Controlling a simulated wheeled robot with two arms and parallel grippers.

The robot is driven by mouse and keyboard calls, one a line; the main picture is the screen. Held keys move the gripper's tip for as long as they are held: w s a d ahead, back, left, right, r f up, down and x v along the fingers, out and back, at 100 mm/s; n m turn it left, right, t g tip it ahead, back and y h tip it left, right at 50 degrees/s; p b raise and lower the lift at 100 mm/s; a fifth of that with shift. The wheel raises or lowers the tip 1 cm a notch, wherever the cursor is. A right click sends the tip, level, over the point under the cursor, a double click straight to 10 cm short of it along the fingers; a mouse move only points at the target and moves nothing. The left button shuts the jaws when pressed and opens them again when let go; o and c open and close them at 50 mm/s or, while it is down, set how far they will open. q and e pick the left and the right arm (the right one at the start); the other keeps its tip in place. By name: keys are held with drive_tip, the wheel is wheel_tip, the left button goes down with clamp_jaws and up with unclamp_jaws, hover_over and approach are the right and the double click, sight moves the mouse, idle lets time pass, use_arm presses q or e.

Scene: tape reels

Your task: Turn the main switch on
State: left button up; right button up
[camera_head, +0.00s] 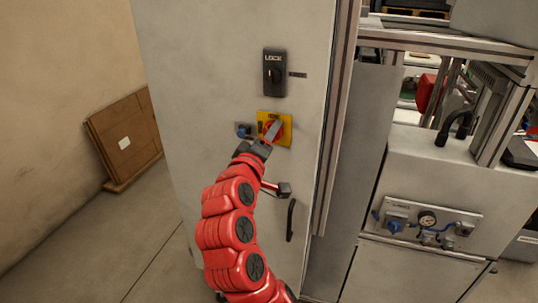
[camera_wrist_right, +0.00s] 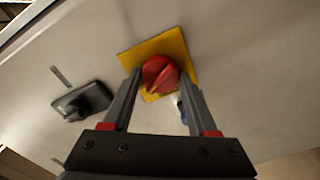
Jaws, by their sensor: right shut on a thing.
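The main switch is a red rotary knob (camera_wrist_right: 160,75) on a square yellow plate (camera_head: 287,129), mounted on the front of a tall grey cabinet (camera_head: 190,60). My right gripper (camera_head: 272,131) reaches up to the plate and is shut on the red knob. In the right wrist view its two fingers (camera_wrist_right: 161,78) lie on either side of the knob. The knob's raised ridge runs at a slant in that view. In the head view the gripper hides part of the knob. My left gripper is not in view.
A black lock handle (camera_head: 274,73) sits above the switch, and a small blue-and-grey fitting (camera_head: 243,130) is just left of it. A black door handle (camera_head: 291,220) is lower down. A machine with a gauge panel (camera_head: 427,222) stands right. Brown panels (camera_head: 124,140) lean on the left wall.

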drive_tip(key=shift+m+b, duration=2.8)
drive_tip(key=shift+b, duration=0.45)
drive_tip(key=o, duration=1.4)
drive_tip(key=b+v, duration=0.1)
drive_tip(key=v, duration=1.6)
drive_tip(key=shift+s, duration=0.15)
